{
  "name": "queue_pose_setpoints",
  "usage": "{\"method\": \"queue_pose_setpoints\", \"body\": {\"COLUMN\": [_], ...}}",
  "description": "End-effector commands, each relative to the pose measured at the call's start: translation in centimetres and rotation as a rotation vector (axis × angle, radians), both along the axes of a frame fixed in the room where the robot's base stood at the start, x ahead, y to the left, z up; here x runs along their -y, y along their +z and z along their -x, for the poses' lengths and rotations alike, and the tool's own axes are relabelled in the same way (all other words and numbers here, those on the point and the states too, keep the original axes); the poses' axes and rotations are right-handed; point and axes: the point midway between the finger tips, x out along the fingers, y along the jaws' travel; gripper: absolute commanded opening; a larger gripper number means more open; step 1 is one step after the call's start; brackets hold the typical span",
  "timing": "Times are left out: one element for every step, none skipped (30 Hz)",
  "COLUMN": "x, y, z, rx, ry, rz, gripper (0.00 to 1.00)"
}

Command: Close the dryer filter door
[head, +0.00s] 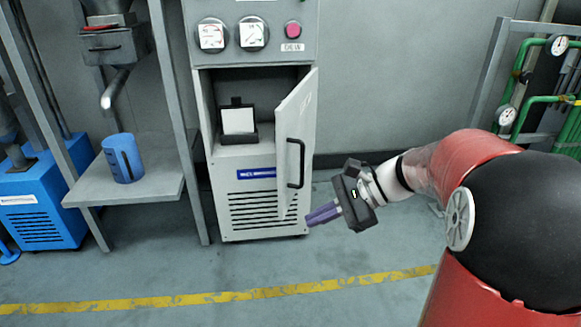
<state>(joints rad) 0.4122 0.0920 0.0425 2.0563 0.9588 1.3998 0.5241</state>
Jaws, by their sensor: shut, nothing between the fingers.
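The dryer (265,213) is a grey cabinet with gauges on top and a vented lower front. Its filter door (296,120) is hinged on the right side and stands open, swung out toward me, with a black bar handle (294,163). Inside the open compartment, a black holder with a white filter block (238,121) stands upright. My gripper (309,220) is shut and empty. In the picture, its purple fingers point left, close to the door's lower edge on the right. I cannot tell whether they touch the door.
A metal shelf (150,188) with a blue cup (123,158) stands left of the dryer, beside a blue machine (40,215). Green pipes with gauges (507,115) stand at the right. The floor before the dryer is clear, crossed by a yellow line (230,296).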

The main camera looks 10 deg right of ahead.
Motion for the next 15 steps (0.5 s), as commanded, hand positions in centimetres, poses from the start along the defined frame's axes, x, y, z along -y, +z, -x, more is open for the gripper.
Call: {"method": "queue_pose_setpoints", "body": {"x": [1.4, 2.1, 3.2, 4.0, 4.8, 6.0, 6.8, 7.5, 8.4, 9.0, 9.5, 10.0, 10.2, 10.3, 10.3], "y": [-0.4, -0.3, -0.3, -0.4, -0.4, -0.5, -0.5, -0.6, -0.7, -0.7, -0.7, -0.8, -0.8, -0.8, -0.8], "z": [-2.2, -3.4, -4.8, -5.8, -6.8, -7.8, -8.5, -9.1, -9.8, -10.2, -10.5, -10.8, -11.0, -11.2, -11.3], "rx": [-0.062, -0.091, -0.126, -0.151, -0.171, -0.195, -0.21, -0.221, -0.235, -0.242, -0.248, -0.254, -0.256, -0.259, -0.26], "ry": [-0.074, -0.115, -0.164, -0.198, -0.228, -0.264, -0.287, -0.308, -0.331, -0.343, -0.356, -0.367, -0.372, -0.375, -0.378], "rz": [-0.112, -0.178, -0.262, -0.322, -0.379, -0.449, -0.496, -0.539, -0.586, -0.616, -0.641, -0.667, -0.681, -0.691, -0.698], "gripper": [0.0, 0.0, 0.0, 0.0, 0.0, 0.0, 0.0, 0.0, 0.0, 0.0, 0.0, 0.0, 0.0, 0.0, 0.0]}}
